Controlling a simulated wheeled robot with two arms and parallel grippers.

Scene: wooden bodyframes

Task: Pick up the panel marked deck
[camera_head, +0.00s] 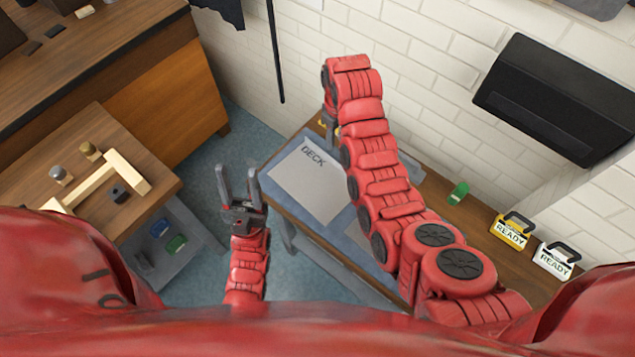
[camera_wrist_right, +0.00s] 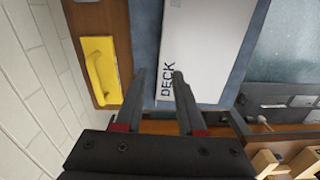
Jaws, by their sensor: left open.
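The white panel marked DECK (camera_head: 308,185) lies flat on a blue-grey mat on the narrow wooden bench in the head view. It also shows in the right wrist view (camera_wrist_right: 205,45), its lettering near my fingers. My right gripper (camera_wrist_right: 158,73) is open and empty; its fingertips appear on either side of the panel's lettered edge, one over the mat and one over the panel. I cannot tell its height above the panel. In the head view my right arm hides most of that gripper. My left gripper (camera_head: 238,172) is open and empty, left of the bench.
A yellow handled tool (camera_wrist_right: 101,70) lies beside the mat. Two READY-marked handled blocks, yellow (camera_head: 511,230) and white (camera_head: 556,260), and a green item (camera_head: 458,192) stand along the bench. A wooden table (camera_head: 160,185) with a pale wooden frame is at left. A brick wall backs the bench.

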